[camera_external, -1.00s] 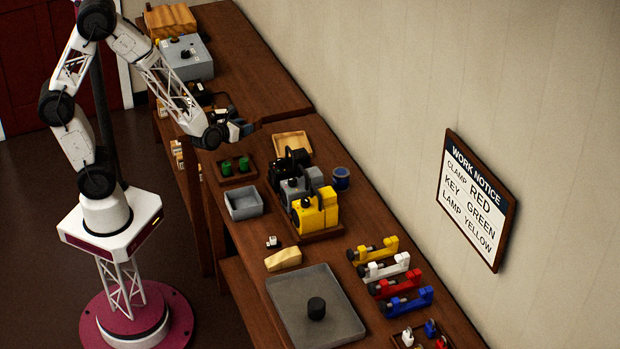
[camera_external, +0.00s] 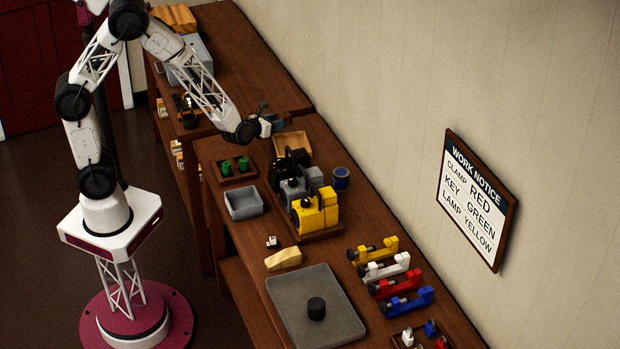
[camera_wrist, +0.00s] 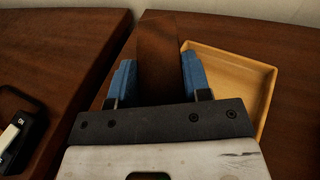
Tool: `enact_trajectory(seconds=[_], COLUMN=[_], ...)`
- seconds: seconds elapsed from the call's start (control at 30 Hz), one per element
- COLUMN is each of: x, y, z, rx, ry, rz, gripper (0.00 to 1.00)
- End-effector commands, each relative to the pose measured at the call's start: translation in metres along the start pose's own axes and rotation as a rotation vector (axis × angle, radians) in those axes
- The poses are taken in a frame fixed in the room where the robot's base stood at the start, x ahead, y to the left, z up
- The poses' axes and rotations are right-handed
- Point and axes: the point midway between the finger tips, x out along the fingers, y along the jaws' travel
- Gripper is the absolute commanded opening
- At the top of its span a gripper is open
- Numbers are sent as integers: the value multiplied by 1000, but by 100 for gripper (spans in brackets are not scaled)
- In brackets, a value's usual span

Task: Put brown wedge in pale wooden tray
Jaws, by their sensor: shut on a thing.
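My gripper (camera_wrist: 158,78) is shut on the brown wedge (camera_wrist: 158,45), which stands between the blue fingertips in the wrist view. The wedge's far end runs beyond the fingers, and its lower part is hidden by the gripper body. In the wrist view the pale wooden tray (camera_wrist: 262,75) lies just right of the fingers, empty where it shows. In the external view my gripper (camera_external: 278,121) is above the bench, just behind and left of the tray (camera_external: 306,144). The wedge is too small to make out clearly there.
Black, grey and yellow machines (camera_external: 308,205) stand in front of the tray. A tray with green cylinders (camera_external: 236,168), a grey bin (camera_external: 243,204) and a blue round tin (camera_external: 341,179) are nearby. A gap separates the two benches. The wall runs along the right.

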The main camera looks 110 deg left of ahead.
Motion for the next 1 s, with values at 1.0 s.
enact_trajectory(seconds=[1.0], x=[9], y=[-1], z=[-35], rx=[0], ry=[0], rz=[0], gripper=[15])
